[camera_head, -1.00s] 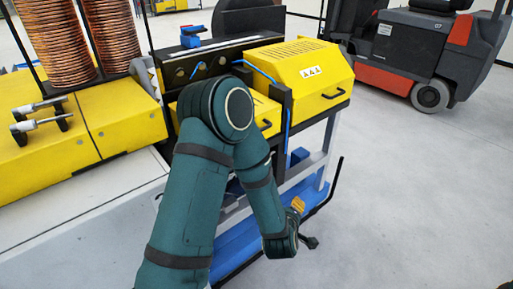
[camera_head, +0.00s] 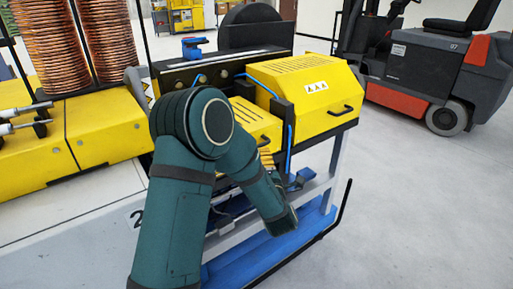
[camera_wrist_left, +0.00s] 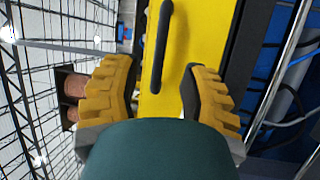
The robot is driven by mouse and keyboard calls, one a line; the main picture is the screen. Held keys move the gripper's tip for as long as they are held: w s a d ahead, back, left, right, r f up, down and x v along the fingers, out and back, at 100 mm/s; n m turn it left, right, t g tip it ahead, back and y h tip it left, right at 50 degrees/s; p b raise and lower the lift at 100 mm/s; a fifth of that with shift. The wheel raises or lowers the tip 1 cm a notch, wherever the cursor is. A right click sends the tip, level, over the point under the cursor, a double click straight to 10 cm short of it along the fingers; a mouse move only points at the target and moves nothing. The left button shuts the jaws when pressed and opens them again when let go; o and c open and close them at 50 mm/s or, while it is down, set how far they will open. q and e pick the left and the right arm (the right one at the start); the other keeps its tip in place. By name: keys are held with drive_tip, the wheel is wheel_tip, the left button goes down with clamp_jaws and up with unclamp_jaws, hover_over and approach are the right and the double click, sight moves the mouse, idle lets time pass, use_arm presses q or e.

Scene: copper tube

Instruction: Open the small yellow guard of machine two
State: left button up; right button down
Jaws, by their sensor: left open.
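The small yellow guard (camera_head: 254,121) sits left of the large guard on machine two, partly behind my left arm. It looks closed, and its black handle (camera_head: 265,141) is on the front. In the left wrist view, a yellow panel with a black bar handle (camera_wrist_left: 162,40) lies ahead, probably this guard. My left gripper (camera_wrist_left: 158,82) is open and empty, its yellow ridged fingers on either side of the panel. The handle lies between the fingers in the picture; contact cannot be told. In the head view my left forearm mostly hides the gripper.
The large yellow guard (camera_head: 308,92), with a warning label and handle, is closed at the right. Copper coils (camera_head: 62,45) and yellow covers stand left. A blue lower tray (camera_head: 250,262) and black bent rail (camera_head: 340,215) lie below. A forklift (camera_head: 425,75) stands on open floor.

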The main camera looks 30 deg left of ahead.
use_arm(q)
drive_tip(key=x, duration=0.6)
clamp_jaws()
